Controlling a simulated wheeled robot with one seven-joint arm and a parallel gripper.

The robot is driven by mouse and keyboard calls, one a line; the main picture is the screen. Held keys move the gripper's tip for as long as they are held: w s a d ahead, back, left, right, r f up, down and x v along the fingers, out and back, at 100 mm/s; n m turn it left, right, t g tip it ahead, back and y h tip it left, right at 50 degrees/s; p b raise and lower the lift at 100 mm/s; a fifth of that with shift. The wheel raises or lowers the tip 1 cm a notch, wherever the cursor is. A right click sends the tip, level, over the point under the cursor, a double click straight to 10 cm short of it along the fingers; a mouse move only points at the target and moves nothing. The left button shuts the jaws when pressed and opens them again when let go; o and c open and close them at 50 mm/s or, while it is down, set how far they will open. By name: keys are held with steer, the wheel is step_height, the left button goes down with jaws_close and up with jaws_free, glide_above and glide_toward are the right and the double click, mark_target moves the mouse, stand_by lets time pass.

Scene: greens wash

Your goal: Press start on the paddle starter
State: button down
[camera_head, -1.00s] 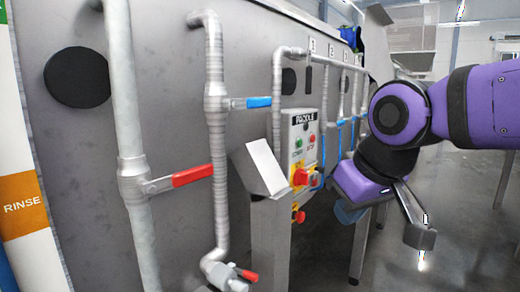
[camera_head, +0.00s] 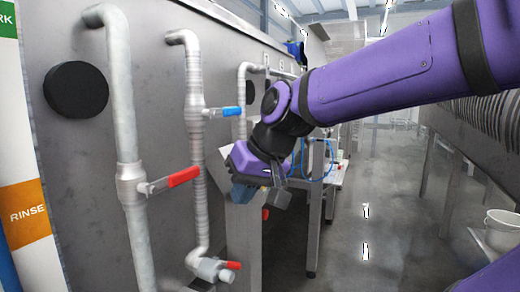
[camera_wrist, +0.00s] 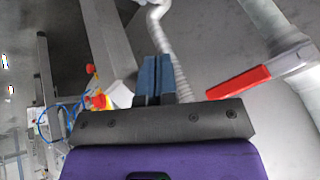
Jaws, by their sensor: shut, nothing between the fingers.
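The paddle starter's face with its start and stop buttons is hidden behind my arm in the head view. In the wrist view, a red knob on yellow (camera_wrist: 99,101), apparently the starter's, shows left of my fingers; no green button shows. My gripper (camera_head: 243,192) is in front of the slanted-top grey post (camera_head: 243,240) in the head view, pointing down and left. Its blue fingers (camera_wrist: 158,60) are together and empty in the wrist view. I see no contact with the starter.
Vertical pipes (camera_head: 120,100) with a red valve lever (camera_head: 183,176) and a blue lever (camera_head: 224,112) stand along the grey tank wall at left. The red lever (camera_wrist: 238,82) is right of my fingers in the wrist view. A wet floor aisle (camera_head: 370,220) is open at right.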

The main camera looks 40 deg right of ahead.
steer(key=w+d+r+m+t, duration=0.25)
steer(key=w+d+m, duration=0.55)
steer(key=w+d, duration=0.5)
steer(key=d+f+m+t+h, duration=0.1)
steer(key=d+m, duration=0.3)
steer(key=d, duration=0.7)
steer(key=w+d+f+m+t+h, duration=0.1)
steer(key=d+m+t+h, duration=0.1)
steer(key=d, duration=1)
steer(key=shift+m+h, duration=0.7)
steer(key=shift+m, duration=0.3)
steer(key=shift+w+f, duration=0.1)
steer(key=shift+w, duration=0.05)
steer(key=w+a, duration=0.3)
steer(key=w, duration=0.5)
steer(key=shift+a, duration=0.2)
steer(key=shift+w, duration=0.15)
steer(key=shift+w+a, duration=0.15)
steer(key=shift+w, duration=0.15)
